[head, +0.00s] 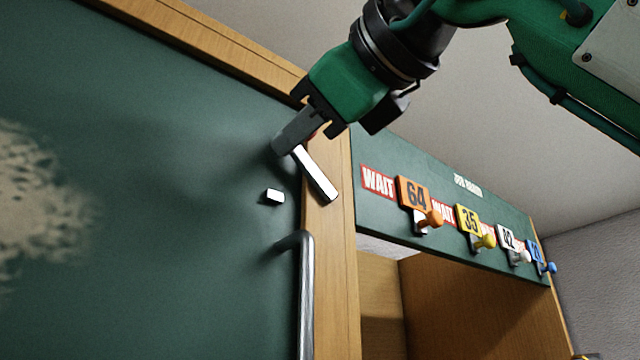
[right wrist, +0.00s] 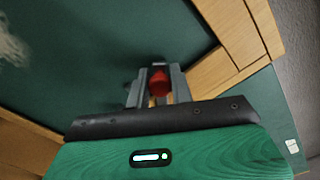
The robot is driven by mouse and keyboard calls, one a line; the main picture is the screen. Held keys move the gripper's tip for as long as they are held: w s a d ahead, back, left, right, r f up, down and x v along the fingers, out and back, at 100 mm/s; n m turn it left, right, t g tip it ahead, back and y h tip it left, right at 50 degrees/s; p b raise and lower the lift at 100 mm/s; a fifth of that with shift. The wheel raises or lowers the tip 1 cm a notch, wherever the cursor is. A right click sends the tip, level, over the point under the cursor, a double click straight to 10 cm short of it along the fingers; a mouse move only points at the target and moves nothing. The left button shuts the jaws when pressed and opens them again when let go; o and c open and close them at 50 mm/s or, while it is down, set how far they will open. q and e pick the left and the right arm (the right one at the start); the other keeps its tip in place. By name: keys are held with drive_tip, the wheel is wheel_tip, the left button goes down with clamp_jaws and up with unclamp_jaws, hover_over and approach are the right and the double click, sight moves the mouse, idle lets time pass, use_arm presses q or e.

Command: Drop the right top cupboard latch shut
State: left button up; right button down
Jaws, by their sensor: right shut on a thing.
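The latch (head: 316,174) is a pale metal bar in the head view. It slants from my right gripper (head: 290,138) down to the right, over the wooden frame beside the green cupboard door (head: 160,150). The gripper is shut at the bar's upper end. In the right wrist view a red knob (right wrist: 159,83) sits between the fingers, and a bit of red shows by the fingers in the head view. A small white block (head: 274,196) stands out from the door, below and left of the bar, apart from it. My left gripper is not in view.
A vertical metal handle (head: 306,290) is on the door below the latch. To the right is a green board (head: 380,215) with several numbered tags on coloured knobs, above an open wooden compartment (head: 450,300).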

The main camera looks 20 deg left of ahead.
drive_tip(key=shift+s+a+f+n, duration=0.15)
drive_tip(key=shift+s+f+n, duration=0.05)
drive_tip(key=shift+f+n, duration=0.25)
drive_tip(key=shift+s+a+f+n+b, duration=0.15)
drive_tip(key=shift+f+n+b, duration=0.1)
drive_tip(key=shift+n, duration=0.3)
drive_tip(key=shift+s+a+f+n+b, duration=0.1)
drive_tip(key=shift+f+n, duration=0.15)
drive_tip(key=shift+n, duration=0.25)
drive_tip(key=f+n, duration=0.1)
drive_tip(key=n, duration=0.2)
drive_tip(key=shift+s+a+f+b, duration=0.1)
drive_tip(key=shift+s+f+b, duration=0.1)
drive_tip(key=shift+f+b, duration=0.15)
drive_tip(key=shift+f+n, duration=0.45)
drive_tip(key=shift+n, duration=0.35)
drive_tip(key=shift+f, duration=0.15)
drive_tip(key=c, duration=1.3)
unclamp_jaws()
drive_tip(key=shift+s, duration=0.1)
